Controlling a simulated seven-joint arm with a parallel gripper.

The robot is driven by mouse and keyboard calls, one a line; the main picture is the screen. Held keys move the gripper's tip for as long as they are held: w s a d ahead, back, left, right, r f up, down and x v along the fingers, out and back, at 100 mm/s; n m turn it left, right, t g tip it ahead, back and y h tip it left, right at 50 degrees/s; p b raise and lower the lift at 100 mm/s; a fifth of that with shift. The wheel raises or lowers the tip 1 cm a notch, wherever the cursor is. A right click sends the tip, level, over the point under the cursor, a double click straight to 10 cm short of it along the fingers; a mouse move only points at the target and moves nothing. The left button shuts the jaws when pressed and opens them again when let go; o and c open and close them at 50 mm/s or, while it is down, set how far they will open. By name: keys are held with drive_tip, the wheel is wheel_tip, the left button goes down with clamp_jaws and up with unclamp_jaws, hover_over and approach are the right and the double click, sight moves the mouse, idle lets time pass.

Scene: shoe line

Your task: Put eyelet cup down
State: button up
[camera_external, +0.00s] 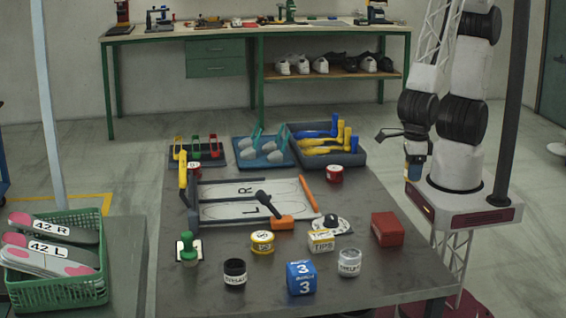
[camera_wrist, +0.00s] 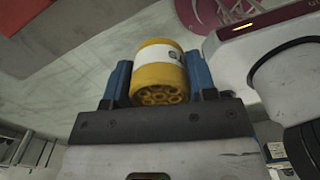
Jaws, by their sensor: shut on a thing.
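The eyelet cup (camera_wrist: 160,70) is a yellow cylinder with a white band and a honeycomb pattern on its near end. My gripper (camera_wrist: 160,82) is shut on it, with one blue finger on each side. In the external view my gripper (camera_external: 413,172) hangs low beside my arm at the right, off the table's right edge. The cup is small and hard to make out there. Its label is turned mostly away in the wrist view.
The dark table (camera_external: 400,268) holds a yellow tin (camera_external: 262,242), black jar (camera_external: 235,275), clear jar (camera_external: 349,262), blue cube (camera_external: 301,278) and red box (camera_external: 387,229). Trays stand at its back. Its right side behind the red box has bare room.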

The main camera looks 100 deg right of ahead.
drive_tip(key=shift+w+a+r+n, duration=0.1)
drive_tip(key=shift+a+r+n, duration=0.15)
drive_tip(key=shift+a+n, duration=0.5)
drive_tip(key=shift+a+r+n, duration=0.2)
drive_tip(key=shift+a+n, duration=0.55)
hover_over(388, 221)
drive_tip(key=shift+s+d+f, duration=0.15)
drive_tip(key=shift+f, duration=0.2)
drive_tip(key=shift+s+d+f, duration=0.1)
drive_tip(key=shift+f, duration=0.25)
drive_tip(key=shift+w+a, duration=0.1)
drive_tip(key=shift+w+a, duration=0.15)
drive_tip(key=shift+f, duration=1.85)
drive_tip(key=shift+f, duration=0.15)
drive_tip(key=o, duration=1)
